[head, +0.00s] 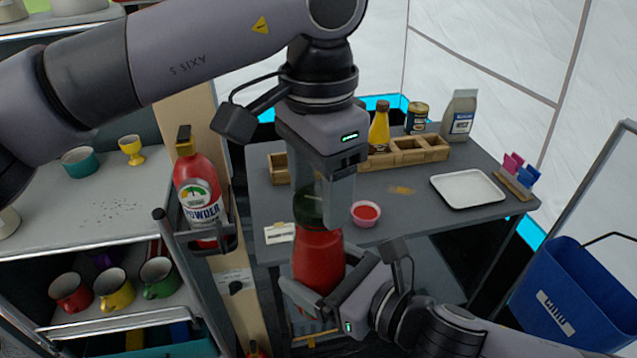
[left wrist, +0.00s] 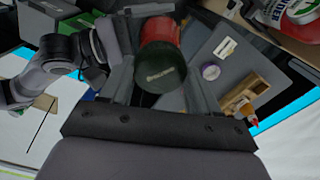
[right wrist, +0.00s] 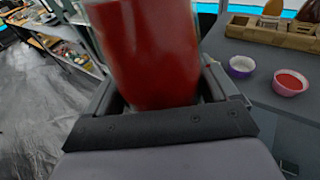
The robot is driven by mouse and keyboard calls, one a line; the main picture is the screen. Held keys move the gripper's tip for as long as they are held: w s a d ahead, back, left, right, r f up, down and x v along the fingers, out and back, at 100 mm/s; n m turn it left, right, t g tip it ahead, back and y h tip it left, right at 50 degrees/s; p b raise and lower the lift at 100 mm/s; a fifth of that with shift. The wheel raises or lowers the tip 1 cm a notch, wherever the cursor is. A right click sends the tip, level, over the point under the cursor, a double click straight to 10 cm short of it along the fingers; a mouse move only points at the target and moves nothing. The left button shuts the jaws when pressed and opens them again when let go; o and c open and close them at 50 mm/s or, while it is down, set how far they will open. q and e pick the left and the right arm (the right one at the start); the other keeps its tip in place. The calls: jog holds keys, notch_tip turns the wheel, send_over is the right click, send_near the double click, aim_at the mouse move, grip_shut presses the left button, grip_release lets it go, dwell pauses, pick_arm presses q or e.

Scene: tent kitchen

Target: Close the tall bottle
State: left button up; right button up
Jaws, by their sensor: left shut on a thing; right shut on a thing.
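The tall bottle (head: 318,262) is red and stands upright in front of the table. It also shows in the right wrist view (right wrist: 150,55), where it fills the space between the fingers. My right gripper (head: 316,300) is shut on the bottle's lower body. A dark green cap (head: 308,207) is at the top of the bottle, and its top faces the camera in the left wrist view (left wrist: 160,75). My left gripper (head: 322,195) points down from above and is shut on the cap. I cannot tell whether the cap is screwed tight.
The grey table (head: 400,190) behind holds a pink bowl of red sauce (head: 366,213), a white tray (head: 468,188) and a wooden rack (head: 415,153) with bottles and a can. A blue bin (head: 570,290) stands at right.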

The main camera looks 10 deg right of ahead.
pick_arm(q)
jog(key=shift+w, duration=0.1)
jog(key=o, duration=1.1)
jog(key=shift+r, duration=0.1)
jog(key=shift+r, duration=2.2)
jog(key=shift+c, duration=0.4)
